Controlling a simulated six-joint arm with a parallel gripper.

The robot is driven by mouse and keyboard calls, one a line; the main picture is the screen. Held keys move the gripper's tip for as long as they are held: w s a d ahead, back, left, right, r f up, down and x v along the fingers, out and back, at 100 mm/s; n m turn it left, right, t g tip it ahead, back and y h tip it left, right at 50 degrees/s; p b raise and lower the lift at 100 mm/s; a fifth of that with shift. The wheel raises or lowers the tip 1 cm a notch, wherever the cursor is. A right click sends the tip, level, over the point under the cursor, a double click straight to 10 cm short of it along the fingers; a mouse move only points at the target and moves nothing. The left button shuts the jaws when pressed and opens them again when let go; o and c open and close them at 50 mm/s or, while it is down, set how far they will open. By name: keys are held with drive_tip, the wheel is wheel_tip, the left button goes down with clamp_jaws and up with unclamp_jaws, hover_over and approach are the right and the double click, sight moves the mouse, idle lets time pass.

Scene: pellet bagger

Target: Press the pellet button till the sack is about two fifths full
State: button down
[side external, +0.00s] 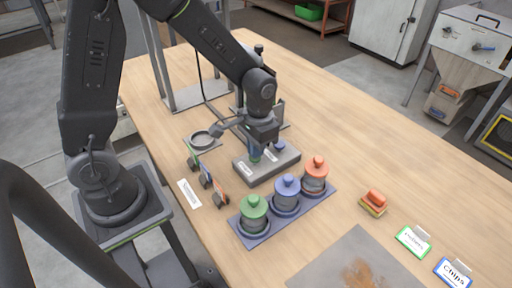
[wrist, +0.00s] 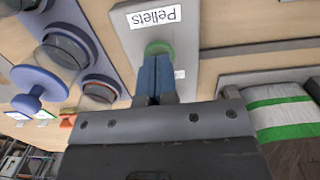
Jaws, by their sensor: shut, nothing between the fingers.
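My gripper (side external: 256,154) is shut and empty, pointing down over the grey button box (side external: 270,168). In the wrist view its blue fingertips (wrist: 155,72) are together at the green button (wrist: 158,47), beside the "Pellets" label (wrist: 153,16). I cannot tell whether the button is pushed down. A white and green banded thing with a dark brown part (wrist: 280,115), perhaps the sack, shows at the right of the wrist view. Its fill level cannot be read. My arm hides part of the area behind the box.
Jars with green (side external: 254,207), blue (side external: 287,188) and red (side external: 315,167) lids stand on a blue tray (side external: 258,241) in front of the box. A round dish (side external: 203,138) lies left. A red-topped block (side external: 374,200) and small signs (side external: 413,241) are at right.

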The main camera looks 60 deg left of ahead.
drive_tip(key=shift+f, duration=0.1)
drive_tip(key=shift+f, duration=0.95)
drive_tip(key=shift+s, duration=0.2)
idle(6.8)
